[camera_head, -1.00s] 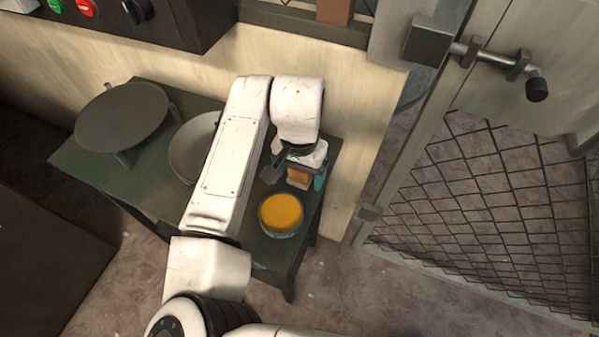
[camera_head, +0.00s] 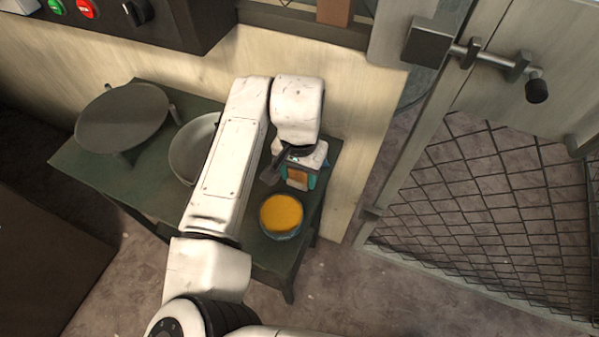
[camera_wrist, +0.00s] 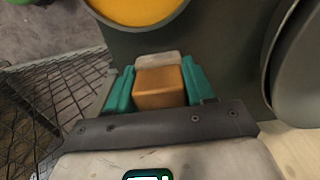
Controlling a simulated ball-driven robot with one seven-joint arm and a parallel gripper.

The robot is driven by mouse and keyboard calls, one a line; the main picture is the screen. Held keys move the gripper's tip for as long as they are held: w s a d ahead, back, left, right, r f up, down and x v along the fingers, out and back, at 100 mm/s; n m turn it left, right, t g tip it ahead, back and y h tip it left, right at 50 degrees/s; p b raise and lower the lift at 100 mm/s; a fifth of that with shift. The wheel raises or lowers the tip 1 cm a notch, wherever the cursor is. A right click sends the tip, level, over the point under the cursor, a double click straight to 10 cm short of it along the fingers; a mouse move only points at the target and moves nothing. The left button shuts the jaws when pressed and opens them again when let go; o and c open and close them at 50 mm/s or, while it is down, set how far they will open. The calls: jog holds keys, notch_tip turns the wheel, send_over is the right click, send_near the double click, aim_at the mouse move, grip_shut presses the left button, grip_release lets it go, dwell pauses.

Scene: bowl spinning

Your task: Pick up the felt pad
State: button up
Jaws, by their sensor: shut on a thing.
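The felt pad (camera_wrist: 160,88), a brown-orange block with a pale beige far end, shows in the middle of the wrist view. My gripper (camera_wrist: 158,76) has its two teal fingers on the left and right sides of the block, shut on it. In the head view the brown block (camera_head: 297,176) shows between the teal fingers of my gripper (camera_head: 299,181), low over the right part of the green table (camera_head: 150,180). The block's underside is hidden, so I cannot tell whether it touches the table.
A round tub with a yellow-orange top (camera_head: 281,214) stands just in front of my gripper. A grey bowl (camera_head: 190,150) is partly hidden behind my arm. A dark round disc on legs (camera_head: 122,122) stands at the table's left. A wall (camera_head: 345,150) and mesh gate (camera_head: 490,200) are close on the right.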

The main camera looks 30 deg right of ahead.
jog(key=shift+r, duration=0.55)
notch_tip(320, 180, up, 2)
jog(key=shift+s+r, duration=0.15)
jog(key=shift+r, duration=0.05)
jog(key=s+d+r, duration=0.1)
jog(key=s+r, duration=0.8)
jog(key=s, duration=0.4)
jog(key=shift+s+d+r, duration=0.2)
jog(key=shift+s+r, duration=0.05)
jog(key=shift+s, duration=0.1)
